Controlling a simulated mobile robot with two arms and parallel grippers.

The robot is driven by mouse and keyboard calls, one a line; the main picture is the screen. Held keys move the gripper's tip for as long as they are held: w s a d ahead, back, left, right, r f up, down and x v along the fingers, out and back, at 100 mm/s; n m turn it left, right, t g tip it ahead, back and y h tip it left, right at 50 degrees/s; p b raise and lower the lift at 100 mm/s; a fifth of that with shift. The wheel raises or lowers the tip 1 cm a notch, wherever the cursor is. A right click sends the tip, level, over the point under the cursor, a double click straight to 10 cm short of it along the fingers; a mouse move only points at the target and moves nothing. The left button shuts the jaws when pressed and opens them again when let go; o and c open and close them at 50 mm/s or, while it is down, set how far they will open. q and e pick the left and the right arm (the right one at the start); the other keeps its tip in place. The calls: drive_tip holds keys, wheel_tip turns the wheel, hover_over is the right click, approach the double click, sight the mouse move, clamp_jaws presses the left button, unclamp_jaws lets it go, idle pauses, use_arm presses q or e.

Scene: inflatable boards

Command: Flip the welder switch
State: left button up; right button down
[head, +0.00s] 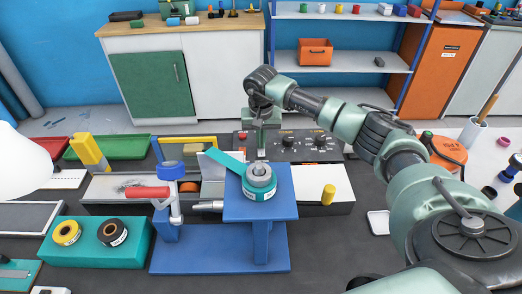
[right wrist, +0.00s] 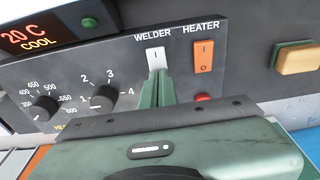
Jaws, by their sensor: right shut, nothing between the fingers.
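The white welder switch (right wrist: 156,57) sits under the WELDER label on the dark control panel (right wrist: 130,60) in the right wrist view, with an "I" mark on its face. My right gripper (right wrist: 157,88) is shut and empty, its fingertips just below the switch; whether they touch it I cannot tell. In the head view my right gripper (head: 262,128) points down at the control box (head: 304,147) behind the worktable and hides the switch there. My left gripper is not in view.
The orange heater switch (right wrist: 203,55) is right beside the welder switch, with a red button (right wrist: 203,98) below it. Dial knobs (right wrist: 104,97) lie to the left. In the head view a blue stand (head: 262,206) with a teal tape roll (head: 259,182) stands in front of the box.

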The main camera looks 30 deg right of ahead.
drive_tip(key=shift+f, duration=0.2)
drive_tip(key=shift+s, duration=0.1)
drive_tip(key=shift+r+p, duration=2)
drive_tip(key=shift+r, duration=1.55)
